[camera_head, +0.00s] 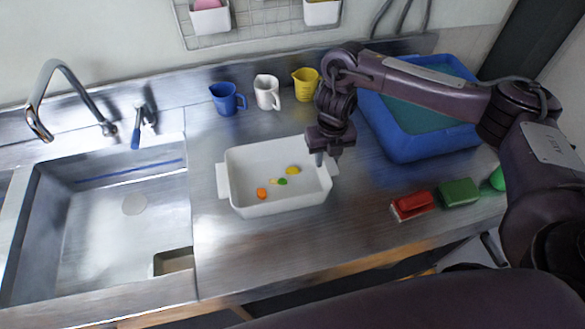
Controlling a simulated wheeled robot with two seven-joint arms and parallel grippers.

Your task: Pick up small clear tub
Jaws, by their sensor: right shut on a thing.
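No plainly see-through tub shows. A white rectangular tub (256,155) with end handles is on the steel counter, with small orange, green and yellow bits inside. My right gripper (323,158) points down at the tub's right end. It is shut on that end's rim or handle; the fingers hide the exact contact. I cannot tell whether the tub is lifted off the counter. My left gripper is not in view.
A blue bin (405,148) stands to the right, behind my right arm. Blue (225,98), white (266,92) and yellow (304,84) jugs line the back. A red block (412,205) and green sponge (458,192) lie front right. The sink (110,215) is left. Counter before the tub is clear.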

